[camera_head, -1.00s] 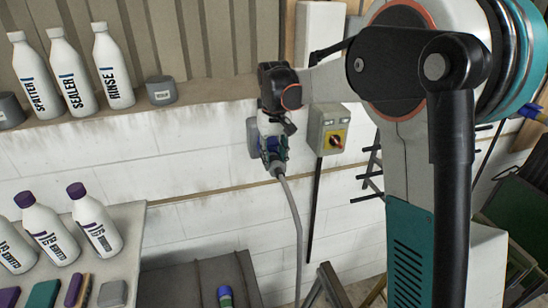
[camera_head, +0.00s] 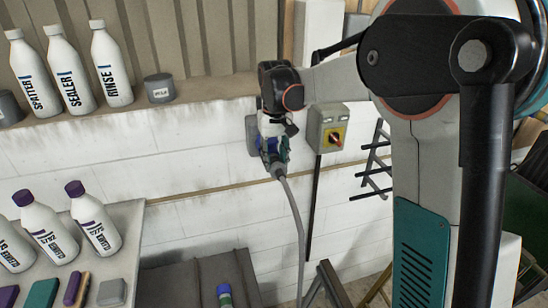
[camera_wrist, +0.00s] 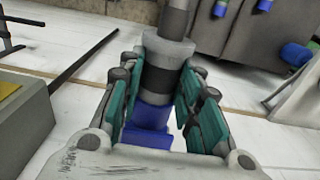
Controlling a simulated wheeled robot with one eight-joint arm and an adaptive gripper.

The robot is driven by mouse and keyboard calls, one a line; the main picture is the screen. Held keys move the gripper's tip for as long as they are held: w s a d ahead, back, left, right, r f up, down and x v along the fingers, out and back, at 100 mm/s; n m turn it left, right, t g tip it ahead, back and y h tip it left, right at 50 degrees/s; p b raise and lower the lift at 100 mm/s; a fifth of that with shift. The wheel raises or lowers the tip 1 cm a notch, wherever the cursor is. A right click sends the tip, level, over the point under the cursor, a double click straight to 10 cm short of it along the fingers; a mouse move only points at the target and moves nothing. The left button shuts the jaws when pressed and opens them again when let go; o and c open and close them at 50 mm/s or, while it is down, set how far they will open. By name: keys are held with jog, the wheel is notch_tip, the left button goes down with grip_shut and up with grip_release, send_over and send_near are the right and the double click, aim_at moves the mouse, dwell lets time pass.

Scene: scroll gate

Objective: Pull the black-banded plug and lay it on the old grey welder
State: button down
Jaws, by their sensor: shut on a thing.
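The black-banded plug (camera_wrist: 158,81) is a grey plug with a dark band, seen in the wrist view between the teal pads of my gripper (camera_wrist: 166,112). My gripper is shut on it. Blue plastic (camera_wrist: 148,122) shows at the plug's end, against the socket side. In the head view, my gripper (camera_head: 273,148) is at the wall socket (camera_head: 252,136), and a grey cable (camera_head: 297,225) hangs from the plug. I cannot tell whether the plug is fully seated. A dark grey box top (camera_head: 195,280) below, likely the old grey welder, also shows in the wrist view (camera_wrist: 238,38).
A grey switch box (camera_head: 328,128) with a yellow plate is just right of my gripper. A blue-green plug (camera_head: 225,295) lies on the dark grey top. White bottles (camera_head: 72,72) stand on the wall ledge, others (camera_head: 97,222) on a bench at left. A dark rack (camera_head: 374,165) is at right.

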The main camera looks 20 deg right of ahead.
aim_at(278, 165)
jog(key=shift+s, duration=1.45)
jog(key=shift+f, duration=0.1)
jog(key=s+f+b, duration=0.2)
jog(key=f+b, duration=0.7)
jog(key=f, duration=0.6)
jog(key=s+f+b, duration=0.3)
jog(key=f+b, duration=0.7)
jog(key=f, duration=0.6)
jog(key=s+f+b, duration=0.3)
jog(key=f+b, duration=0.7)
jog(key=f, duration=0.6)
jog(key=shift+s+a+f, duration=0.1)
jog(key=shift+s, duration=0.1)
